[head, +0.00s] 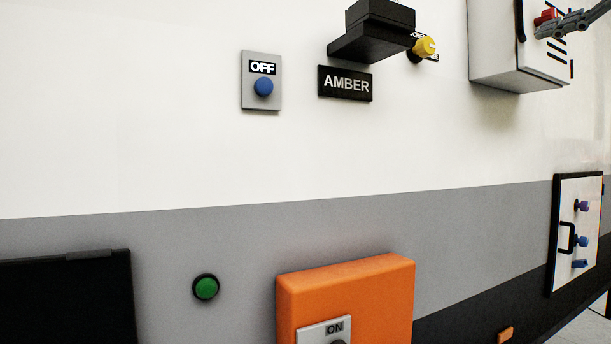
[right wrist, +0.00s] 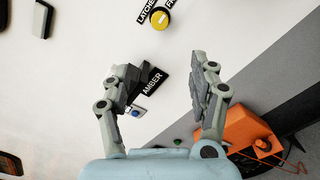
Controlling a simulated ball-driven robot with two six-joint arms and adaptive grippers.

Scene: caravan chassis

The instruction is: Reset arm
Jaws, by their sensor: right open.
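My right gripper (right wrist: 163,80) is open and empty in the right wrist view, its two grey fingers spread apart over the white wall. Part of it also shows at the top right corner of the head view, a grey finger (head: 574,23) in front of a white wall cabinet (head: 508,52). A red knob (head: 545,17) on the cabinet shows beside that finger; I cannot tell whether they touch. My left gripper is in neither view.
The wall carries a blue OFF button (head: 263,87), a black AMBER label (head: 345,83) under a black block (head: 372,33), a yellow knob (head: 424,47), a green button (head: 206,288), an orange box (head: 360,290) and a white panel (head: 567,210).

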